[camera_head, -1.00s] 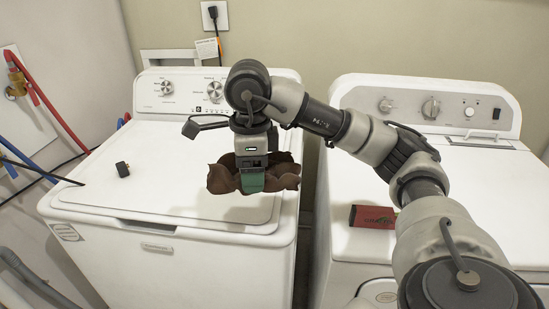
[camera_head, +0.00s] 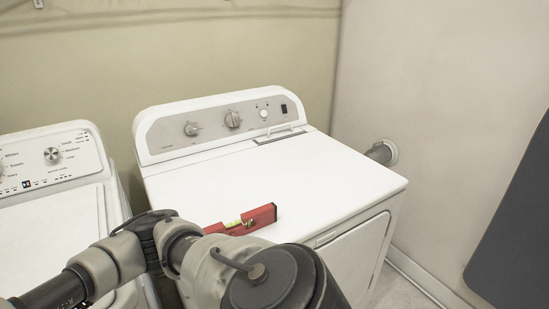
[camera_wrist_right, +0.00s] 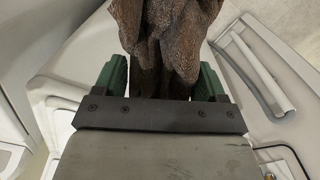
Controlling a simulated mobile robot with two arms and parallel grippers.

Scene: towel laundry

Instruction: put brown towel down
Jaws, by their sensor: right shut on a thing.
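The brown towel (camera_wrist_right: 165,45) hangs bunched between the green fingers of my right gripper (camera_wrist_right: 163,80) in the right wrist view. The gripper is shut on it, and a white machine surface shows behind and below. In the head view the towel and the right gripper are out of the frame; only part of my right arm crosses the lower left. My left gripper is not in view.
A white dryer (camera_head: 330,180) stands in the middle of the head view with a red spirit level (camera_head: 262,215) on its top near the front. Most of its top is clear. A white washer (camera_head: 50,215) stands at the left. A dark panel (camera_head: 515,220) is at the right edge.

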